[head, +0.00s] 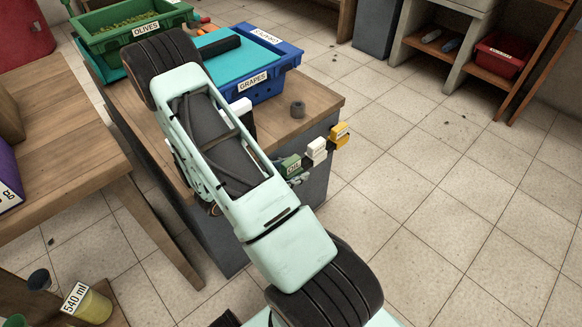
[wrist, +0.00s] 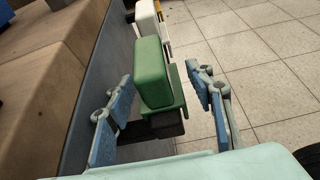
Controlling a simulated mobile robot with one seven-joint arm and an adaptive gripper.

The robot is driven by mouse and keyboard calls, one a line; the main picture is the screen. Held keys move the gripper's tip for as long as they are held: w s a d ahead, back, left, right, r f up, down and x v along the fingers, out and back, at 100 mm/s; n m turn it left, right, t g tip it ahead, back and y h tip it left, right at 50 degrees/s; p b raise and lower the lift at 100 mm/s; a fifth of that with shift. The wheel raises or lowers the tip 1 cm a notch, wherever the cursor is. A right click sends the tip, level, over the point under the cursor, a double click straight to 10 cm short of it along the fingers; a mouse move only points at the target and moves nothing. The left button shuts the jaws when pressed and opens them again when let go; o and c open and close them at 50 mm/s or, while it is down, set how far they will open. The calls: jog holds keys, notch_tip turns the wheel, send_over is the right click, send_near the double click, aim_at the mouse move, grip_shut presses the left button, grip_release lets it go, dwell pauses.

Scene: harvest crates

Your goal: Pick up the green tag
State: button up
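The green tag (head: 291,166) hangs at the side of the wooden-topped bench, first in a row with a white tag (head: 316,148) and a yellow tag (head: 339,133). In the wrist view the green tag (wrist: 154,72) is a rounded green block with a wider green base on a dark support. My gripper (wrist: 158,82) is open, with one blue-padded finger to the left of the tag and one to the right. Gaps show on both sides, and neither finger appears to touch it. In the head view my arm hides most of the gripper.
The bench's grey side (wrist: 88,62) is close to the left finger. Open tiled floor lies to the right.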

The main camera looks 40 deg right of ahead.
aim_at(292, 160)
jog(key=c, duration=0.9)
notch_tip(292, 160, up, 10)
jog(key=p, duration=0.3)
jog(key=shift+p, duration=0.35)
